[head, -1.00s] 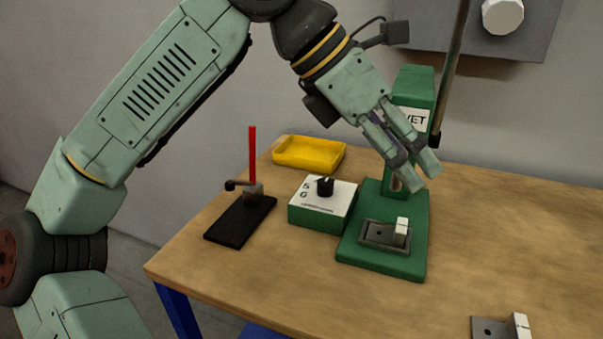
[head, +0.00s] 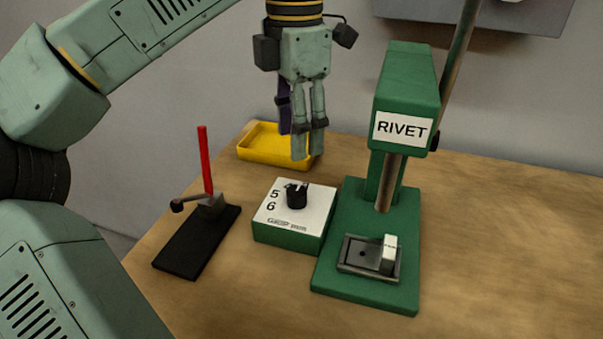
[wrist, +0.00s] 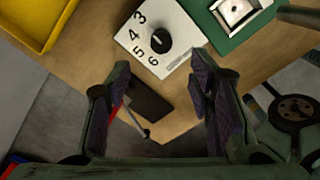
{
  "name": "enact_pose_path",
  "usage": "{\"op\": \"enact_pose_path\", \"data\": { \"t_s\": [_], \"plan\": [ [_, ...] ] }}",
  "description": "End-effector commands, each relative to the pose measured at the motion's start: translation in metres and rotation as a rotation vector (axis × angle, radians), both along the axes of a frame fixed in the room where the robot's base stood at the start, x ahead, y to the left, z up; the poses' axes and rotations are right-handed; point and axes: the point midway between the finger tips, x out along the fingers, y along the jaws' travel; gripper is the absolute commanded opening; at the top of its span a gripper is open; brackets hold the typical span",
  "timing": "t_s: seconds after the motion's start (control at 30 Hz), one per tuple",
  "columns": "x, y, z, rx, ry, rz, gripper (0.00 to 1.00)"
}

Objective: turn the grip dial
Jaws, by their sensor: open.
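The grip dial is a black knob (head: 297,195) on the white top of a green box (head: 290,245). Its top is printed with numbers; 5 and 6 show in the head view. In the wrist view the knob (wrist: 161,41) is ringed by 3, 4, 5 and 6, and its pale pointer mark is small. My gripper (head: 309,150) points down, above and behind the box, in front of the yellow tray in the picture. In the wrist view its fingers (wrist: 160,110) are spread with nothing between them, and the knob lies beyond their tips.
A green press marked RIVET (head: 405,100) stands close to the right of the box. A black-based clamp with a red handle (head: 206,160) stands left. A yellow tray (head: 255,154) lies behind. The table (head: 490,230) is clear at right.

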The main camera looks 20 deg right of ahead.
Motion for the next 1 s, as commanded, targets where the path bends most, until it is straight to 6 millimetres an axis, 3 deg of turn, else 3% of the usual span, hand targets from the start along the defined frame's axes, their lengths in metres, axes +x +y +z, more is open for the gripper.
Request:
{"op": "enact_pose_path", "data": {
  "t_s": [0.4, 0.6, 1.0],
  "plan": [
    [-0.001, 0.0, -0.07, -0.003, 0.004, -0.004, 0.48],
    [-0.001, 0.0, -0.096, -0.003, 0.003, -0.002, 0.48],
    [0.0, 0.0, -0.105, -0.003, 0.0, -0.001, 0.48]
  ]
}}
